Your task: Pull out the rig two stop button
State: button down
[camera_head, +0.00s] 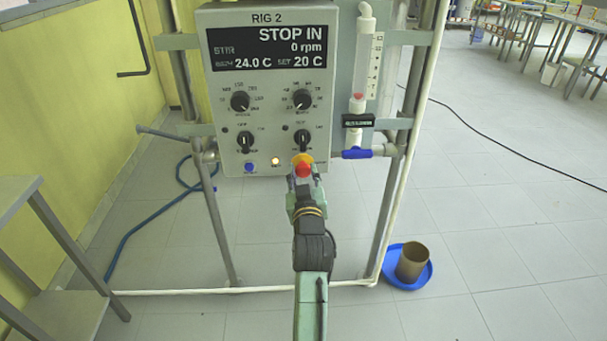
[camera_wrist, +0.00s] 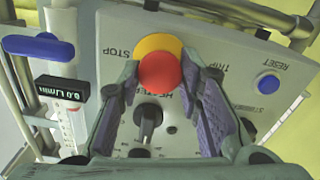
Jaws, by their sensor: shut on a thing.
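The rig two panel (camera_head: 265,85) is a grey box labelled RIG 2, and its display (camera_head: 270,48) reads STOP IN, 0 rpm, 24.0 C and set 20 C. The stop button (camera_head: 303,170) is a red cap on a yellow disc at the panel's lower right. In the wrist view the red stop button (camera_wrist: 160,71) sits between the fingertips, next to the word STOP. My gripper (camera_wrist: 161,80) is shut on the button from both sides. In the head view my gripper (camera_head: 301,181) partly covers the panel's lower edge.
A blue reset button (camera_wrist: 268,84) and an amber lamp (camera_head: 275,161) are on the panel. A blue-handled valve (camera_head: 357,153) and a flow tube (camera_head: 366,60) stand to the right. A brown pot (camera_head: 412,262) in a blue dish (camera_head: 401,281) is on the floor. A bench (camera_head: 22,200) is at left.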

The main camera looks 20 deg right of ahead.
jog(key=c, duration=1.1)
grip_release()
jog(key=shift+s, duration=0.1)
jog(key=v, duration=1.2)
jog(key=shift+a+r, duration=0.1)
